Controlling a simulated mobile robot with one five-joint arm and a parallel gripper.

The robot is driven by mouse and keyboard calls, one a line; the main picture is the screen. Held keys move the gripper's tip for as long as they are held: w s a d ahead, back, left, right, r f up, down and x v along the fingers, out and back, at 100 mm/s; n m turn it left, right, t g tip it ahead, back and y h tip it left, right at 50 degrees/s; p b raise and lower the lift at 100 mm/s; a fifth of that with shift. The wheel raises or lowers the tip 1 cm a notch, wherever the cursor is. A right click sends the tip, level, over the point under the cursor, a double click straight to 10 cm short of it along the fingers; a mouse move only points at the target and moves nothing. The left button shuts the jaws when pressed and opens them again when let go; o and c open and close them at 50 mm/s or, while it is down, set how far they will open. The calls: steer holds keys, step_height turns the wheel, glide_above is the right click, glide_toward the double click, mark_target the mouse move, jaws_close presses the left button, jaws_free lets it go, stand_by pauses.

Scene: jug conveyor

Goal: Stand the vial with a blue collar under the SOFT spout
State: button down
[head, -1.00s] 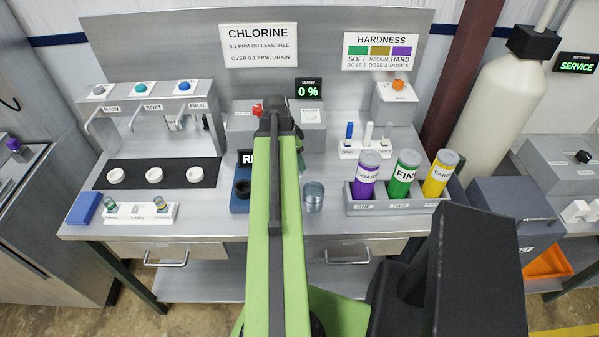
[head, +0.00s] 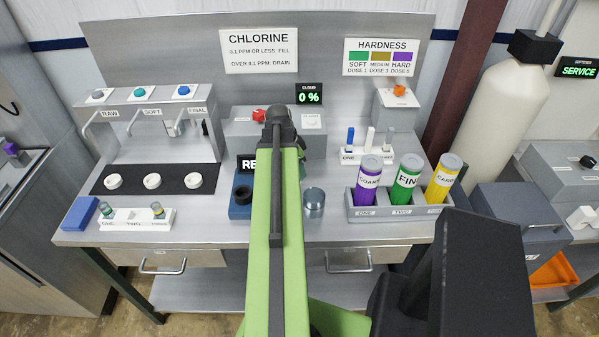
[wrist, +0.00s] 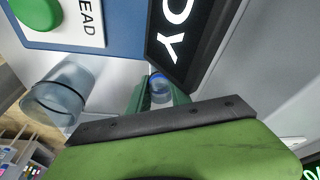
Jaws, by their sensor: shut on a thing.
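In the wrist view my gripper (wrist: 160,95) has its green fingers shut on a small clear vial with a blue collar (wrist: 160,87), beside the black READY display. In the head view my green arm hides the fingertips and the held vial. The SOFT spout (head: 134,119) is the middle one of three on the grey dispenser at the left. Below the spouts, a black mat (head: 129,190) carries three white rings; the middle ring (head: 152,181) is empty. In front, a white rack (head: 135,223) holds vials in ONE and THREE; TWO looks empty.
A blue reader (head: 240,207) with the display stands beside my arm. A clear beaker (head: 314,203) stands to its right. A grey holder (head: 395,212) with several coloured canisters is farther right. A blue block (head: 80,213) lies at the left edge.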

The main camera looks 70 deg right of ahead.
step_height(320, 180, up, 5)
steer(key=p, duration=0.5)
steer(key=s+r+p, duration=0.3)
steer(key=s, duration=0.8)
steer(key=shift+s+a+r+p, duration=0.2)
steer(key=shift+a+r+p, duration=0.05)
steer(key=shift+r+p, duration=0.1)
